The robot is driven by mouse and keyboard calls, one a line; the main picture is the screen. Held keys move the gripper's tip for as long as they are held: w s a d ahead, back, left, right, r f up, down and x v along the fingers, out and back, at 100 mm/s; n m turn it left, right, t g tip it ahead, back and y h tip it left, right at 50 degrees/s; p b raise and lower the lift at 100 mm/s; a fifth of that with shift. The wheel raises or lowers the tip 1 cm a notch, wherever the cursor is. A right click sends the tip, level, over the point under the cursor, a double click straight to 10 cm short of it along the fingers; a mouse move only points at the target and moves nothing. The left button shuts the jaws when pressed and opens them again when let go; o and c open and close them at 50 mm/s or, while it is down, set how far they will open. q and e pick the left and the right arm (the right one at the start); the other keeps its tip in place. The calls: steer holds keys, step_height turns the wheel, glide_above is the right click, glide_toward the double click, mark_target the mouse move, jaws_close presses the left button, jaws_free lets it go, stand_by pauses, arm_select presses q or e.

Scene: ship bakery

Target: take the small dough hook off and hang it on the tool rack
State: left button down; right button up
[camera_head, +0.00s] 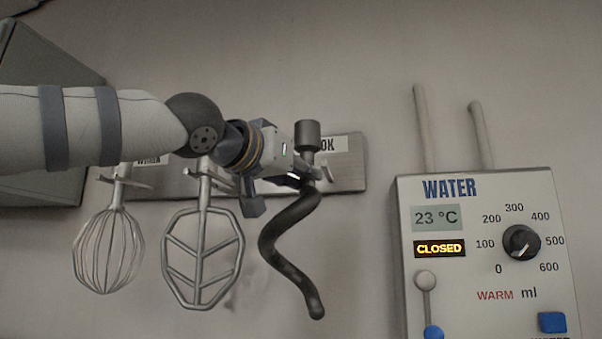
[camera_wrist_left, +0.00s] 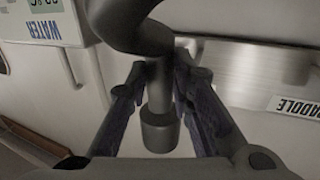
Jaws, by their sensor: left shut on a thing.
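The small dough hook (camera_head: 288,245) is a dark spiral with a thicker cylindrical top, hanging upright in front of the right end of the tool rack (camera_head: 352,178). My left gripper (camera_head: 318,172) is shut on its shank just below the cylindrical top. In the left wrist view the dough hook (camera_wrist_left: 160,130) stands between the two fingers of the left gripper (camera_wrist_left: 160,95). The arm and gripper hide part of the rack and its label ending in "OK". I cannot tell whether the hook touches the rack's peg. My right gripper is not in view.
A wire whisk (camera_head: 110,250) and a flat paddle (camera_head: 202,250) hang on the rack left of the hook. A water dispenser panel (camera_head: 485,260) with two pipes stands to the right. Bare wall lies between the hook and the panel.

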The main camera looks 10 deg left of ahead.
arm_select(q)
steer(key=shift+w+r, duration=0.2)
steer(key=shift+w, duration=1.75)
steer(key=shift+w, duration=1.55)
steer(key=shift+f, duration=0.45)
steer(key=c, duration=1.3)
jaws_free()
steer(key=shift+c, duration=0.2)
steer(key=v, duration=1.2)
